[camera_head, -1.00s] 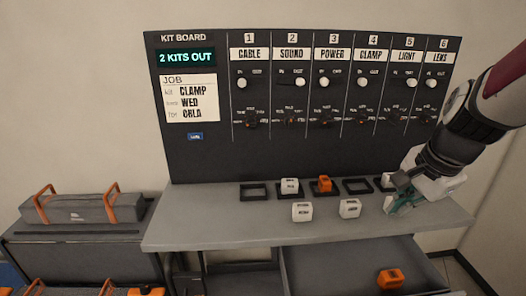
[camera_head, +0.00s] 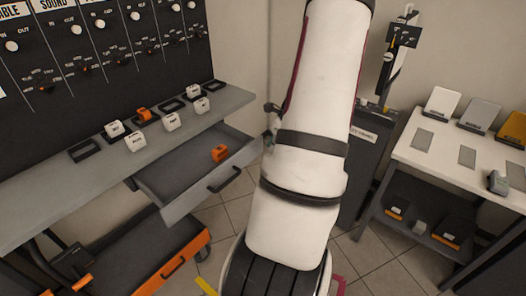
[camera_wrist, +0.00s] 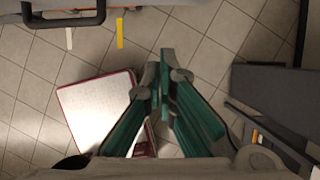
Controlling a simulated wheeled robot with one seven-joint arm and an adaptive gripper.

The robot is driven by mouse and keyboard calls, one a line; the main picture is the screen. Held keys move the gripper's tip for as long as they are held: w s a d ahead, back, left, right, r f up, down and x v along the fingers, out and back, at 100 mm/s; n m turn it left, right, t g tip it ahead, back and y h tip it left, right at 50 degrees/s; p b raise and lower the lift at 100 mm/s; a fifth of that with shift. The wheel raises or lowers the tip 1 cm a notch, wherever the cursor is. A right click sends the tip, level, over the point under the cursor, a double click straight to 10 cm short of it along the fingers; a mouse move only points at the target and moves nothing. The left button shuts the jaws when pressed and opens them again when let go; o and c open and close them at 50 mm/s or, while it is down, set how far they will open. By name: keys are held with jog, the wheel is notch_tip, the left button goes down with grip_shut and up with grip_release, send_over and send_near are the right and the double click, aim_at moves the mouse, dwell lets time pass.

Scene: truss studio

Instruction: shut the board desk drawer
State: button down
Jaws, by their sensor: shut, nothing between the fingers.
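The board desk drawer (camera_head: 178,207) stands pulled out below the grey desk top in the head view. Its dark bar handle (camera_head: 224,180) is on the front face, and an orange block (camera_head: 219,153) lies inside. A dark handle, apparently the drawer's, shows at the top left of the wrist view (camera_wrist: 62,18). My gripper (camera_wrist: 160,70) has teal fingers, shut and empty, over open floor and apart from that handle. In the head view my arm hides most of the gripper.
The desk top (camera_head: 30,207) carries white blocks, an orange block and dark frames below the board. An orange-edged cart (camera_head: 150,262) stands low under the drawer. A white side table (camera_head: 450,160) is at right, with a dark cabinet (camera_head: 365,155) behind my arm. Tiled floor lies in front.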

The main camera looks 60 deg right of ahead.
jog(key=shift+w+d+f+p, duration=0.25)
jog(key=shift+w+d+f, duration=0.05)
jog(key=shift+w+f, duration=1)
jog(key=shift+w+d+f+p, duration=0.3)
jog(key=shift+w+f, duration=0.8)
jog(key=shift+f, duration=0.35)
jog(key=shift+w+d+f+p, duration=0.2)
jog(key=shift+w+d+f, duration=0.1)
jog(key=shift+w+f, duration=1)
jog(key=shift+f, duration=0.1)
jog(key=b, duration=1.1)
send_near(216, 141)
jog(key=x, duration=0.3)
jog(key=s+x, duration=0.1)
jog(key=x, duration=0.1)
jog(key=shift+w+f, duration=0.1)
jog(key=shift+f, duration=0.3)
jog(key=shift+w+d+r+b, duration=0.15)
jog(key=shift+w+b, duration=0.3)
jog(key=shift+w, duration=0.15)
